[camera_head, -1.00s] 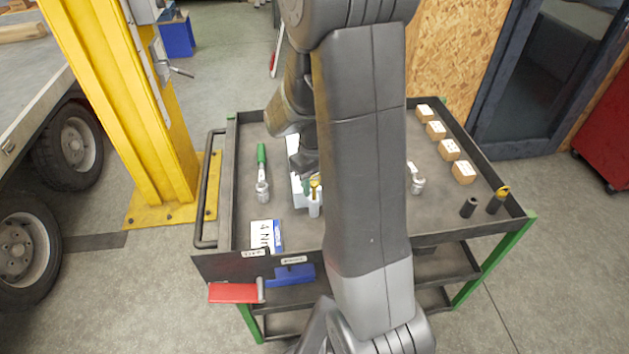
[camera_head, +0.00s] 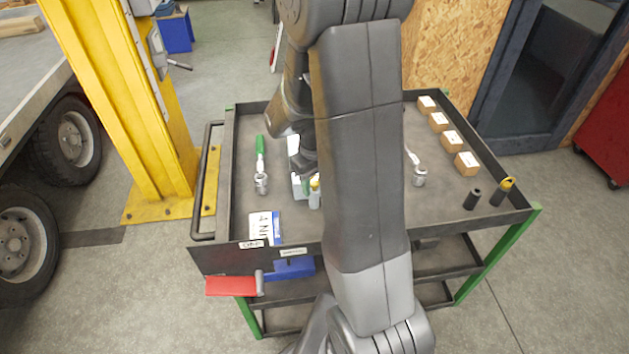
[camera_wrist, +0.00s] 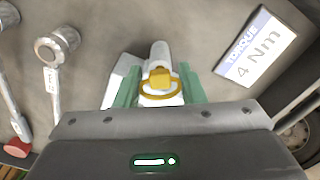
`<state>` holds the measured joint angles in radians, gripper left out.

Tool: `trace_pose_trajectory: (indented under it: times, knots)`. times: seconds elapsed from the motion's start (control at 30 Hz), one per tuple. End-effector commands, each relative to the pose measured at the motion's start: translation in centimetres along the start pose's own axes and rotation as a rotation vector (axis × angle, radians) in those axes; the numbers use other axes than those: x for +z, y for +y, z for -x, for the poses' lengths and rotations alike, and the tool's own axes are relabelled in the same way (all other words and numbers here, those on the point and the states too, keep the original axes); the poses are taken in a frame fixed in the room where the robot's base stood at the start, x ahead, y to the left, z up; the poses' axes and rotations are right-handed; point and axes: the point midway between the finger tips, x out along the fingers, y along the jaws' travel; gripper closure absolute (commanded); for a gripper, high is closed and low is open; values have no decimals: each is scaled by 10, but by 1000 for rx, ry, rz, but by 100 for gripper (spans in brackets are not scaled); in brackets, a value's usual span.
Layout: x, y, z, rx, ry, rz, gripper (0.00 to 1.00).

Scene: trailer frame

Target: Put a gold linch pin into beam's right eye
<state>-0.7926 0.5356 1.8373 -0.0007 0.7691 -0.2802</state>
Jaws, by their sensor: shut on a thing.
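The gold linch pin (camera_wrist: 160,80) shows in the wrist view with its ring around a gold head, above a pale grey cylindrical part. My gripper (camera_wrist: 160,93) has its green fingers on either side of the pin and is shut on it. In the head view my gripper (camera_head: 307,184) is low over the cart top, mostly hidden behind my arm. A small bit of the gold pin (camera_head: 315,184) shows there. I cannot tell whether the pin is clear of the pale part below. I cannot make out the beam's right eye in either view.
A yellow post (camera_head: 125,110) and a trailer (camera_head: 30,75) stand left.

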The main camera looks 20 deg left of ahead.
Motion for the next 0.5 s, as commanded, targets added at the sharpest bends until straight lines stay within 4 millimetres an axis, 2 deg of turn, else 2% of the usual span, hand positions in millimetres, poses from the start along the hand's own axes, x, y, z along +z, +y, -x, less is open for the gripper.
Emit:
trace_pose_trajectory:
  times: [0.1,0.4,0.43,0.5]
  knots:
    - [0,0,-5,0,0,0,82]
    - [0,0,-6,0,0,0,82]
    - [0,0,-6,0,0,0,60]
    - [0,0,-6,0,0,0,46]
